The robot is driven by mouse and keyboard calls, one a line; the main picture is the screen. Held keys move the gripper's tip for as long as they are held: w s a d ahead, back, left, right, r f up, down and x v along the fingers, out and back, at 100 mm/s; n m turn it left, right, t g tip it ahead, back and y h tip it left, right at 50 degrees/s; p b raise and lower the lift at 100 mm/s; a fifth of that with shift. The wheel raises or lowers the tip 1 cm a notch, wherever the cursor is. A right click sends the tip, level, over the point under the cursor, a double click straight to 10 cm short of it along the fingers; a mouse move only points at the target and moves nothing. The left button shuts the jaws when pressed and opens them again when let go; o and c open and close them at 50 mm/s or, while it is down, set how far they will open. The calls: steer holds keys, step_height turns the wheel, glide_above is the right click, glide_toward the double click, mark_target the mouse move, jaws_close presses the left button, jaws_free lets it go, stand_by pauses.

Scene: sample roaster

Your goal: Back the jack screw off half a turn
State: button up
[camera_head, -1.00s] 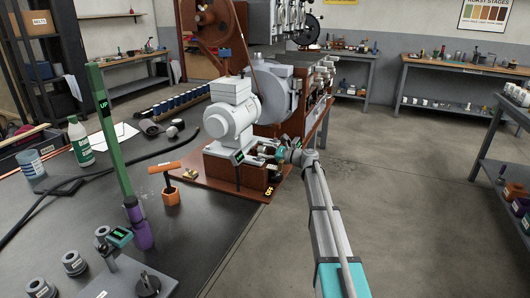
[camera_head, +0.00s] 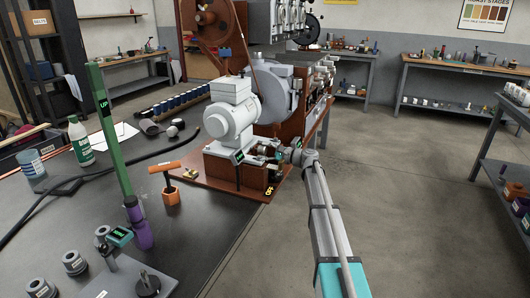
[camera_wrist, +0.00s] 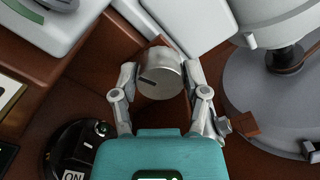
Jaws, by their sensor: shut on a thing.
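The jack screw's round metal knob (camera_wrist: 160,77) is in the upper middle of the wrist view, with a dark mark on its face towards the left. My gripper (camera_wrist: 160,90) has one finger on each side of the knob and is shut on it. In the head view my gripper (camera_head: 283,155) reaches the brown base (camera_head: 250,178) below the pale grey motor (camera_head: 231,112). The knob is too small and covered to make out there.
A black round switch (camera_wrist: 75,148) marked ON sits at lower left in the wrist view. A grey cylindrical body (camera_wrist: 275,100) stands close on the right.

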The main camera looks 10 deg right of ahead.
steer(key=shift+n, duration=0.6)
steer(key=o, duration=1.1)
steer(key=shift+o, duration=0.2)
steer(key=shift+s+d, duration=0.1)
steer(key=v, duration=1.1)
steer(key=shift+s+d, duration=0.2)
steer(key=shift+d, duration=0.1)
